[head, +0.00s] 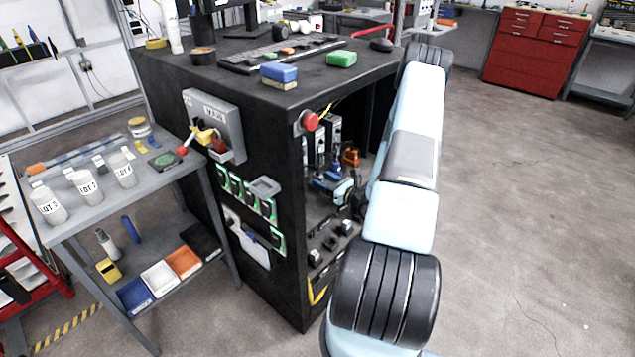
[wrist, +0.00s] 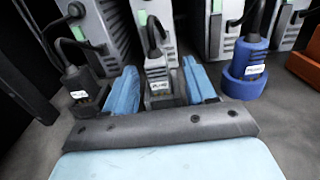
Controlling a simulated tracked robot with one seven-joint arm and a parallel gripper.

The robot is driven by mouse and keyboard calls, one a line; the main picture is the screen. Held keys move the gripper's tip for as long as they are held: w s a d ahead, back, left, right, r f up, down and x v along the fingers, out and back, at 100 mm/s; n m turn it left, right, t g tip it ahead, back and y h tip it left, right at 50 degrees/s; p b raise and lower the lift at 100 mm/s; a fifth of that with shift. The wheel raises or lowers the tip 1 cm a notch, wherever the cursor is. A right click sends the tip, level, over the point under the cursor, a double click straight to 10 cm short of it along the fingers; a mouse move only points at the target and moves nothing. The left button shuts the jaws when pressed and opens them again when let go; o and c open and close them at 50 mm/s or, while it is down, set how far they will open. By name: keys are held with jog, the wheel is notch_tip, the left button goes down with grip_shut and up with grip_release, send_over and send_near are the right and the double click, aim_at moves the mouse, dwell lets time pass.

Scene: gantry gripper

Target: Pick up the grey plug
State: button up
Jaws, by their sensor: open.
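The grey plug (wrist: 158,74) stands upright in the middle of the wrist view, with a white label on its front and a dark cable rising from its top. My gripper (wrist: 159,67) is open, with one blue finger to the left of the plug and one to the right. Narrow gaps seem to show beside the plug; whether a finger touches it I cannot tell. The plug's lower end is partly hidden behind my gripper's dark front edge. In the head view the plug cannot be made out inside the cabinet, where my arm blocks part of the opening.
A black plug (wrist: 78,78) stands close by on the left and a blue plug (wrist: 248,62) on the right, both with cables. An orange block (wrist: 305,66) lies at the far right. Grey modules (wrist: 233,30) stand behind. The black cabinet (head: 265,115) encloses the space.

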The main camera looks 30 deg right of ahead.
aim_at(314, 175)
jog(key=x, duration=0.5)
jog(key=shift+a+r, duration=0.15)
grip_shut()
dwell(0.4)
